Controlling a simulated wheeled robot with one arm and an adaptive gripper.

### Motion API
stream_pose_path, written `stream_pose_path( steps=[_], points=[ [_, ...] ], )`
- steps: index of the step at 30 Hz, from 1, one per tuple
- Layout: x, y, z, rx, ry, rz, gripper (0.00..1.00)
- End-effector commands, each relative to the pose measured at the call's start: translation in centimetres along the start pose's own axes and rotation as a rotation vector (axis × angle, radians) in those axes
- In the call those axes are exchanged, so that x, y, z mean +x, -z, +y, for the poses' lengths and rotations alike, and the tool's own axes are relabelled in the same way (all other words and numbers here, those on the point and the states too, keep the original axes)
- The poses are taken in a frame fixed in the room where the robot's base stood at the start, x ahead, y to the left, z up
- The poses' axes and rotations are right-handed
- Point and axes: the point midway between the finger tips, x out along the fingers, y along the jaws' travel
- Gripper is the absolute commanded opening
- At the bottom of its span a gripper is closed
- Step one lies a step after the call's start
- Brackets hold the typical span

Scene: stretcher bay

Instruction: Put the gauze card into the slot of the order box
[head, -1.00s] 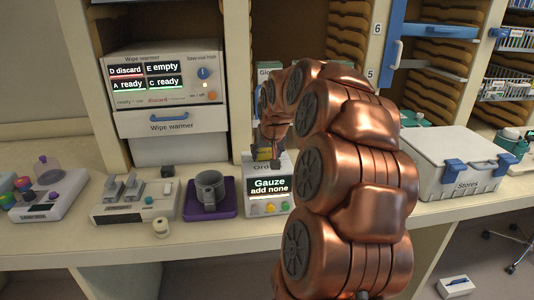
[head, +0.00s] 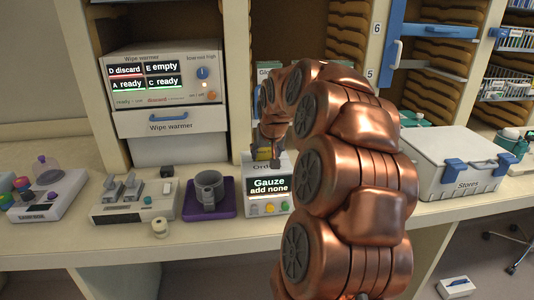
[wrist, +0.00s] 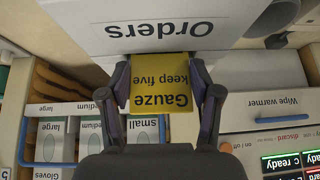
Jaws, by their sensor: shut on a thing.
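The gauze card (wrist: 162,85) is yellow and reads "Gauze keep five", upside down in the wrist view. My gripper (wrist: 163,100) is shut on it, one finger at each side. In the head view my gripper (head: 268,160) is just above the order box (head: 285,205), with a bit of yellow showing there. The box is pale, with a display reading "Gauze add none". In the wrist view the "Orders" face of the box (wrist: 120,28) lies just beyond the card's far edge. I cannot tell whether the card touches the box or is in the slot.
A grey mug (head: 209,187) on a purple tray (head: 215,213) stands close left of the order box. The wipe warmer (head: 165,80) is behind at left. The Stores box (head: 450,165) is at right. Glove boxes (wrist: 85,125) show in the wrist view.

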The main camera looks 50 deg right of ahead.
Motion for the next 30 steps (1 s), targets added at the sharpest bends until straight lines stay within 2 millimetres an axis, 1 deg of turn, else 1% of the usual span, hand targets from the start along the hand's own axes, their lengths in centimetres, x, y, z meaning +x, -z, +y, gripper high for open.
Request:
stream_pose_path(
  steps=[16, 30],
  points=[
    [0.0, 0.04, 0.01, 0.0, 0.0, 0.001, 0.16],
    [0.58, -0.3, 0.02, 0.0, 0.0, 0.001, 0.16]
  ],
)
